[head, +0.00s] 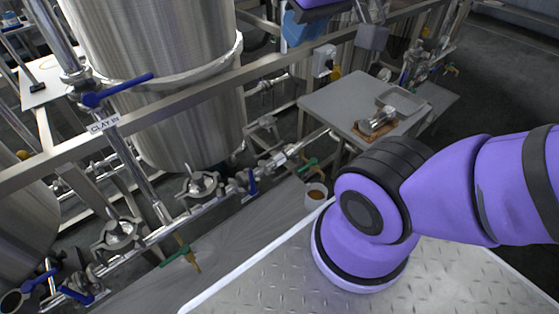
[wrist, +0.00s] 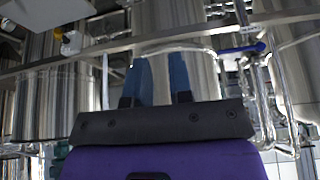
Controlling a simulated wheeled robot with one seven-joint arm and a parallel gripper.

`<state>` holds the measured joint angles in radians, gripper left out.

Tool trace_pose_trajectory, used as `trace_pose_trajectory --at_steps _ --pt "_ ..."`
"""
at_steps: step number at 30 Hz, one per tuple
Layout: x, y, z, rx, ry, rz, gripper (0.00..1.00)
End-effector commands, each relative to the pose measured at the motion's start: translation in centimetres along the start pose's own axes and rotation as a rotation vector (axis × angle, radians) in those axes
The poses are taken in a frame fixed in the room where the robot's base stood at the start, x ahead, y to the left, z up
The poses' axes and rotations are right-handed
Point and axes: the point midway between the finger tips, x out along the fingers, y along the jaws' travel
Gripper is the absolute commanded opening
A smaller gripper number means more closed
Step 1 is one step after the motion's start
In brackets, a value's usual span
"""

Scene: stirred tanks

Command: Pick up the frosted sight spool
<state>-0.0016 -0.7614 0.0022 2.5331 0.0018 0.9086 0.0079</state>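A short cylinder with metal ends and a paler middle (head: 378,121), which looks like the frosted sight spool, lies on its side on a grey side table (head: 330,103). An orange-brown piece (head: 362,133) shows under it, and it sits at the near edge of a metal tray (head: 403,100). It is too small to make out the frosting. The spool does not show in the wrist view. My gripper (wrist: 158,62) shows there with two blue fingers apart and nothing visible between them, facing steel tanks.
A large steel tank (head: 155,70) stands at the left behind a rail (head: 150,108) labelled "CLAY IN". Pipes and valves with blue handles (head: 117,90) run below it. A tan cup (head: 316,194) stands beside the tread-plate surface (head: 290,270). Open floor lies at upper right.

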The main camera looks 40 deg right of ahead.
Motion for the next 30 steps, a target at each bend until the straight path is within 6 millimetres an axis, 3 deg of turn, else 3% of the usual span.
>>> trace_pose_trajectory --at_steps 1,7,19,30 --pt "0.2 0.1 -0.3 0.008 -0.004 0.003 0.32" --pt "2.8 1.1 -3.0 0.113 -0.023 0.033 0.78" --pt "12.4 4.9 -9.3 0.418 -0.052 0.11 0.79" --pt "23.3 9.1 -11.8 0.689 -0.074 0.155 0.79"
